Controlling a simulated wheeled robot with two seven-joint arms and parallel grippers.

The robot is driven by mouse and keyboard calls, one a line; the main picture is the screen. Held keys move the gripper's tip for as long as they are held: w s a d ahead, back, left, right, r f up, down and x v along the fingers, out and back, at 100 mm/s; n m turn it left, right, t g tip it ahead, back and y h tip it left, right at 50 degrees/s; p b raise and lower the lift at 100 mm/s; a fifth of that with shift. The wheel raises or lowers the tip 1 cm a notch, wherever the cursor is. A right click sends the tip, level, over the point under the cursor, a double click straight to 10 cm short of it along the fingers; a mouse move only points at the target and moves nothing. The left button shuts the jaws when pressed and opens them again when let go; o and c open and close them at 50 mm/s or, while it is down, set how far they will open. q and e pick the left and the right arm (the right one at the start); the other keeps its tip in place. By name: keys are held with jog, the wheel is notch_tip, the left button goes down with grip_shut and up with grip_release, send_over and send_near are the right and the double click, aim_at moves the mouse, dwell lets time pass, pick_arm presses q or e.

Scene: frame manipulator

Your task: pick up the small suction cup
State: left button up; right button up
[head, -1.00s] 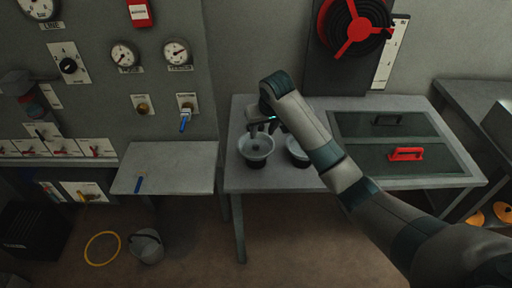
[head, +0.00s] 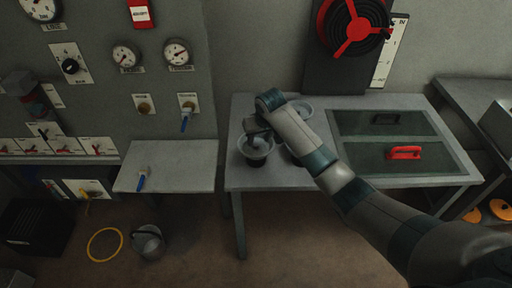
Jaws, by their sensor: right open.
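Several pale cup-shaped pieces with dark bases stand on the grey table (head: 238,178); I cannot tell for sure which is the small suction cup. The front left cup (head: 257,159) shows most fully, with its rim facing up. My right gripper (head: 257,140) is open, low over this cup, with its fingers at or inside the rim; I cannot tell whether they touch it. A second cup (head: 292,157) is mostly hidden by my right arm. Part of another pale rim (head: 303,106) shows behind the arm. My left gripper is out of view.
Two dark glass panels lie on the table's right part, with a black handle (head: 386,119) and a red handle (head: 404,152). A bucket (head: 148,241) stands on the floor.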

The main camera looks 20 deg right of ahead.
aim_at(256, 145)
jog(key=shift+p+x, duration=0.55)
jog(key=shift+x, duration=1.25)
jog(key=shift+a, duration=0.1)
jog(key=shift+c, duration=0.5)
grip_shut()
